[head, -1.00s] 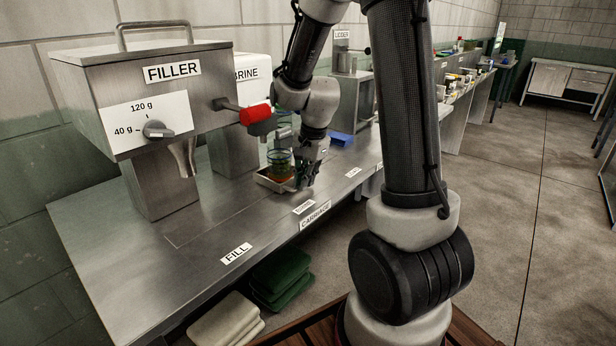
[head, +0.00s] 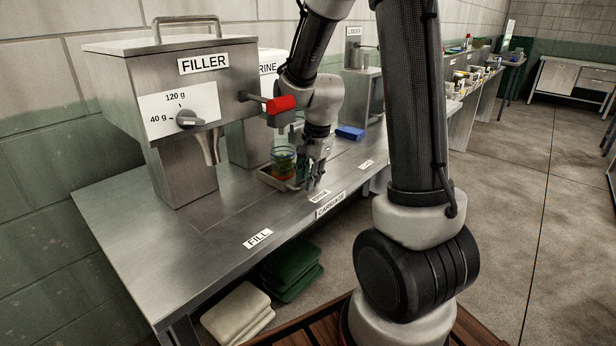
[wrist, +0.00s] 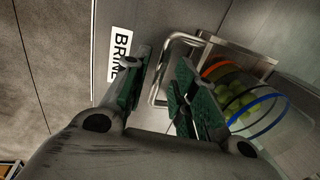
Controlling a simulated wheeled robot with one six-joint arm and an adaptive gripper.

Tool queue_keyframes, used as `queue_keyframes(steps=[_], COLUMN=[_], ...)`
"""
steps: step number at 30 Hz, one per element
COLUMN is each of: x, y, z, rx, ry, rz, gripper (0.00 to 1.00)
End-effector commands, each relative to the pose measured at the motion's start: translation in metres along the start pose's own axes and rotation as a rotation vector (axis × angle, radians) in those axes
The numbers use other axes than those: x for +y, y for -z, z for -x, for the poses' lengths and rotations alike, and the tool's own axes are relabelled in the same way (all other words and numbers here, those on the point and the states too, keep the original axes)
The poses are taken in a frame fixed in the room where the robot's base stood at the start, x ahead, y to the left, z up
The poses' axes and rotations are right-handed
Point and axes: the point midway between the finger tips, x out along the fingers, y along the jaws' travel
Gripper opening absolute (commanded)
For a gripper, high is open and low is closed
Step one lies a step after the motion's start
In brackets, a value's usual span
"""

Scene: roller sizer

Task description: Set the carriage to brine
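The carriage is a shallow metal tray (head: 266,179) on the steel bench, near the BRINE bench label (head: 320,196). A clear jar (head: 283,158) stands on it; in the wrist view this jar (wrist: 238,98) has orange and blue rings and green pieces inside. The carriage's bent metal handle (wrist: 158,88) shows in the wrist view. My gripper (head: 315,182) is low beside the tray's right side. In the wrist view, my gripper (wrist: 160,78) is open, its green-padded fingers apart with the handle between them. Whether a pad touches the handle I cannot tell.
The filler (head: 185,110) with its dial and red-tipped lever (head: 281,104) stands at the left. A blue object (head: 350,133) lies farther along. The front bench near the FILL label (head: 258,238) is clear.

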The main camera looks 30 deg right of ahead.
Motion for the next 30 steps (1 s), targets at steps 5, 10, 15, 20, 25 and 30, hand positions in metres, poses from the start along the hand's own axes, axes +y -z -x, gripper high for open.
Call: queue_keyframes(steps=[5,10,15,20,25,30], x=[0.000,0.000,-0.002,-0.001,-0.001,0.000], y=[0.000,0.000,0.001,0.001,0.001,0.000], z=[0.000,0.003,0.029,0.066,0.099,0.116], rx=[0.000,0.001,0.002,0.003,0.002,0.000], ry=[0.000,0.001,0.006,0.006,0.004,0.001], rz=[0.000,0.000,0.001,0.000,0.000,0.000], gripper=[0.32,0.32,0.32,0.32,0.32,0.32])
